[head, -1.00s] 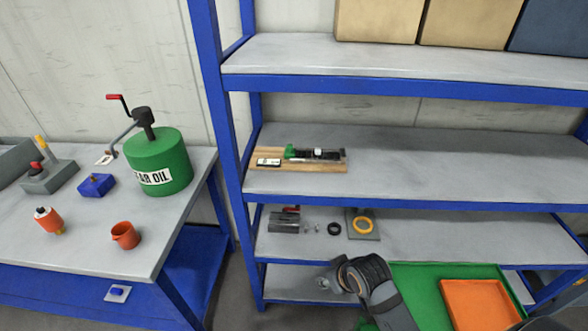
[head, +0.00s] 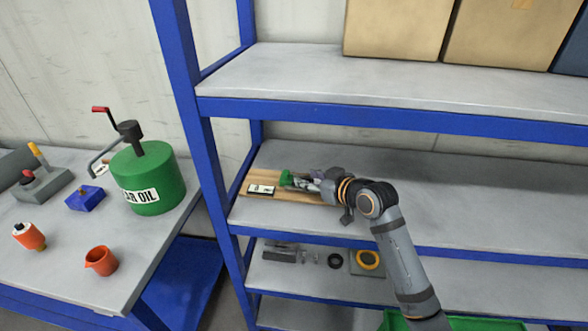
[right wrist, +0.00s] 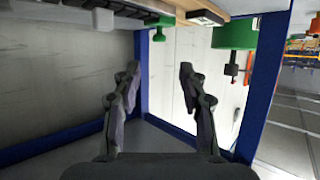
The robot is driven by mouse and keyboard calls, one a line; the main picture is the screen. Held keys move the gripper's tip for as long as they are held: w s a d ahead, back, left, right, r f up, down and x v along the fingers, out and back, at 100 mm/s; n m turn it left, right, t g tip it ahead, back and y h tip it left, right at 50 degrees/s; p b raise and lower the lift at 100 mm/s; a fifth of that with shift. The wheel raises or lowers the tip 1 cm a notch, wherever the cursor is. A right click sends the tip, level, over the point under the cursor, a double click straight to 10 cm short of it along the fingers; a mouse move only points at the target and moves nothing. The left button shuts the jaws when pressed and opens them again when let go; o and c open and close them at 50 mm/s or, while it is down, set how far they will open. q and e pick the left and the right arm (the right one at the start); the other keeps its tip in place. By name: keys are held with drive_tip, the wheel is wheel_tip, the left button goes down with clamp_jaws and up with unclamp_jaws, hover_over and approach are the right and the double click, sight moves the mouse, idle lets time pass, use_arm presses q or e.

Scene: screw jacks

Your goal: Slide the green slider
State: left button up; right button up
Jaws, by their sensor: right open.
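The green slider (head: 287,178) is on a dark rail mounted on a wooden board (head: 235,192), on the middle shelf. My right gripper (head: 303,183) is at the board, just right of the green slider, and hides much of the rail. In the wrist view its two fingers (right wrist: 160,72) are spread and empty. The green slider appears above the gap between them, with no contact visible. My left gripper is in neither current view.
A label plate (head: 261,189) lies on the board. A blue upright (head: 183,100) stands left of it, and an upper shelf (head: 300,82) is overhead. The lower shelf holds a yellow ring (head: 367,259). A green oil drum (head: 150,182) stands on the left table.

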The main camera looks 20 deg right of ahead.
sight(287, 172)
drive_tip(key=p+x, duration=0.1)
drive_tip(key=x, duration=0.4)
drive_tip(key=shift+w+a, duration=0.15)
drive_tip(key=x, duration=0.2)
drive_tip(key=p+x, duration=0.1)
drive_tip(key=x, duration=0.1)
drive_tip(key=shift+w+f, duration=0.15)
drive_tip(key=shift+f, duration=0.05)
drive_tip(key=shift+w, duration=0.1)
drive_tip(key=shift+w+f, duration=0.1)
drive_tip(key=shift+f, duration=0.05)
drive_tip(key=shift+c, duration=0.7)
drive_tip(key=c, duration=0.7)
use_arm(q)
drive_tip(key=shift+s+a+r, duration=0.3)
drive_tip(key=shift+s+r, duration=0.25)
drive_tip(key=shift+s, duration=0.05)
drive_tip(key=shift+s+a+r, duration=0.25)
drive_tip(key=shift+s+r, duration=0.25)
drive_tip(key=shift+s, duration=0.05)
use_arm(e)
clamp_jaws()
